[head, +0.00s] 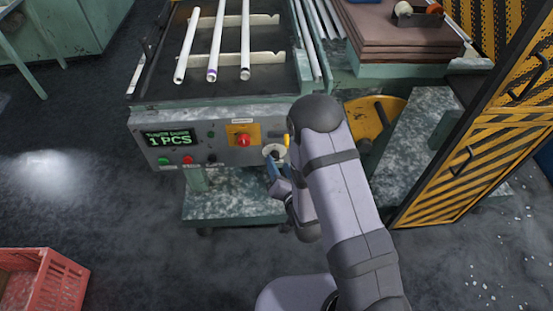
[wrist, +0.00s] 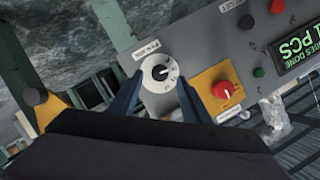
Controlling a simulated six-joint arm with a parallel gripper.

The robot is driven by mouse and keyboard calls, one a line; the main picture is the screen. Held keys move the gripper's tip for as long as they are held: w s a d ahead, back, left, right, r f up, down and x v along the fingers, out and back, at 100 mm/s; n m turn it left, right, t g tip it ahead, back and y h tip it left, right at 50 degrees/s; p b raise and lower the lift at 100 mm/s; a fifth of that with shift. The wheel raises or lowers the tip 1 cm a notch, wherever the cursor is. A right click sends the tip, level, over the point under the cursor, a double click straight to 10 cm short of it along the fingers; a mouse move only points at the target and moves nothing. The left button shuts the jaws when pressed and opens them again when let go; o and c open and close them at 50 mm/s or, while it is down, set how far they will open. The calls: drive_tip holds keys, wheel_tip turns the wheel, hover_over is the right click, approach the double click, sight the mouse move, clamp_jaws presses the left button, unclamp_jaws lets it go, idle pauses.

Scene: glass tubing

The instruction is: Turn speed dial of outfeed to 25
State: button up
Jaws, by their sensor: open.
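The speed dial (wrist: 161,72) is a black knob with a white pointer on a round white scale plate, on the grey control panel (wrist: 195,48). In the wrist view it lies between the two blue fingers of my gripper (wrist: 155,90), which are open on either side of it. I cannot tell whether the fingers touch the knob, and the scale numbers are too small to read. In the head view the dial (head: 274,152) is partly hidden by my arm, and my gripper (head: 274,172) is just in front of it.
A red knob on a yellow plate (wrist: 221,90) sits beside the dial. The panel has a display (head: 168,140) reading "1 PCS" and green, red and black buttons. White tubes (head: 217,40) lie on the table behind. A red crate (head: 60,285) stands at lower left.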

sight(276, 158)
drive_tip(key=shift+x, duration=1.85)
drive_tip(key=c, duration=1)
